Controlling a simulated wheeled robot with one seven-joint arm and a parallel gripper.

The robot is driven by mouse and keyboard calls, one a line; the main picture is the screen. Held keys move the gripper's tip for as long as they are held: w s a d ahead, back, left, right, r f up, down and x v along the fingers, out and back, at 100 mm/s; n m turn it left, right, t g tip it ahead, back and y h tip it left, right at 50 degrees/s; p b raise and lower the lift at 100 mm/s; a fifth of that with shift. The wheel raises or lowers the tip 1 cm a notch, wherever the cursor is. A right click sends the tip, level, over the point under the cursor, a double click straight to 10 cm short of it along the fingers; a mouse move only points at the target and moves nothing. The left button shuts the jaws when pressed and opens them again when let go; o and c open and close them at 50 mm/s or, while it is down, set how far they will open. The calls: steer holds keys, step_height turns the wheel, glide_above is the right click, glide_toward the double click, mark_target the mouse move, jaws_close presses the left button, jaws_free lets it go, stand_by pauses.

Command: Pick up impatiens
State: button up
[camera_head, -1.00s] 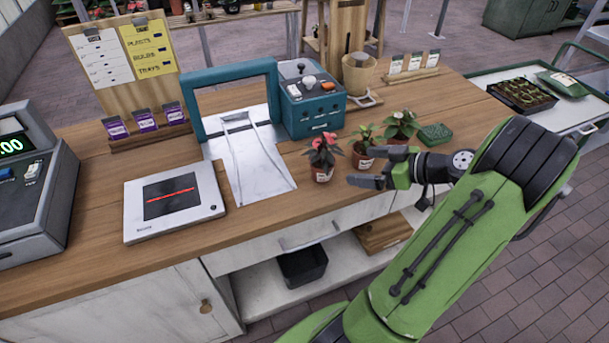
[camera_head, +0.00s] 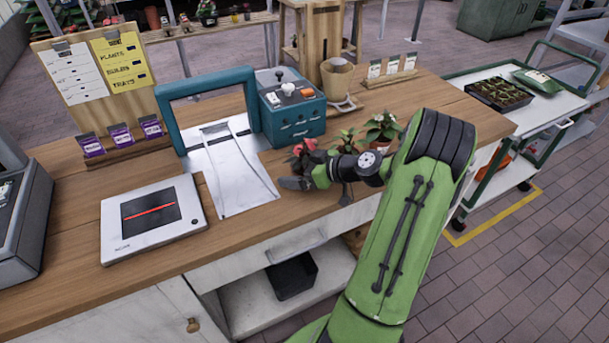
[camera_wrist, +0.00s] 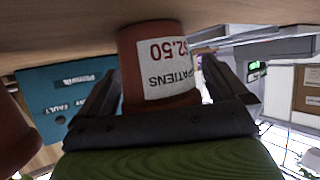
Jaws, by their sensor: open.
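The impatiens (camera_head: 303,150) has red-pink blooms in the head view, and my gripper (camera_head: 286,180) hides its pot there. In the wrist view, which is upside down, its terracotta pot (camera_wrist: 129,62) bears a white label reading "PATIENS" and "2.50". My gripper (camera_wrist: 160,72) is open, with one dark finger on each side of the pot. The pot stands between the fingers, and I cannot tell whether either touches it. The pot still rests on the wooden counter (camera_head: 250,230).
A teal machine (camera_head: 292,105) and metal chute (camera_head: 230,170) are behind and left. A flat scanner (camera_head: 150,218) lies further left. A cart (camera_head: 540,110) stands right.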

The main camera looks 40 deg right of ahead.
steer(key=shift+s, duration=0.1)
steer(key=c, duration=1.1)
steer(key=shift+c, duration=0.2)
steer(key=shift+r, duration=0.15)
